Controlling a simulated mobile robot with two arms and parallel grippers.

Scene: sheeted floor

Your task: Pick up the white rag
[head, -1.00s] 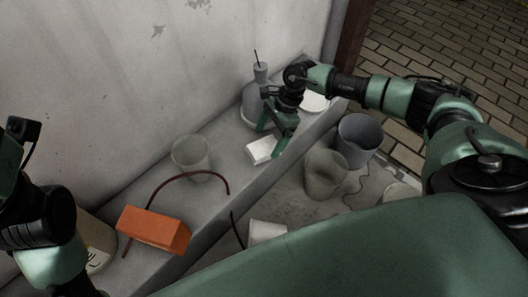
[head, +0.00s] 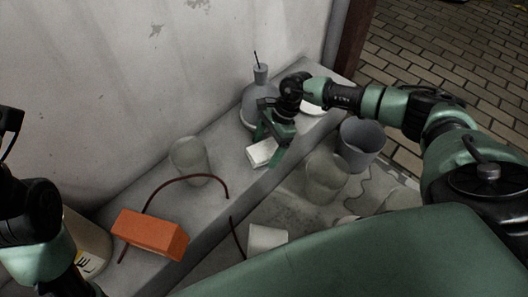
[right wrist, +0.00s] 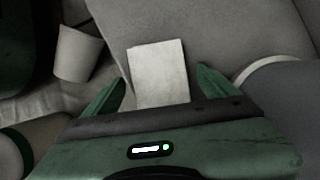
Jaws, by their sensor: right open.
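The white rag (head: 262,153) is a small, flat, folded rectangle lying on the grey ledge (head: 222,172). My right gripper (head: 271,145) is open just above and beside it. In the right wrist view the rag (right wrist: 158,70) lies between the two spread green fingers (right wrist: 158,84), with a gap on each side. Its near end is hidden behind the gripper body. I cannot tell whether the fingers reach down to its height. Of my left arm only links show at the left edge; its fingers are not visible.
A grey flask (head: 257,106) stands behind the gripper, and a white dish (head: 313,107) beside it. A translucent cup (head: 189,158), dark red hose (head: 188,178) and orange brick (head: 150,234) lie leftward. Buckets (head: 359,146) (head: 325,177) and a white cup (head: 267,239) are on the floor below.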

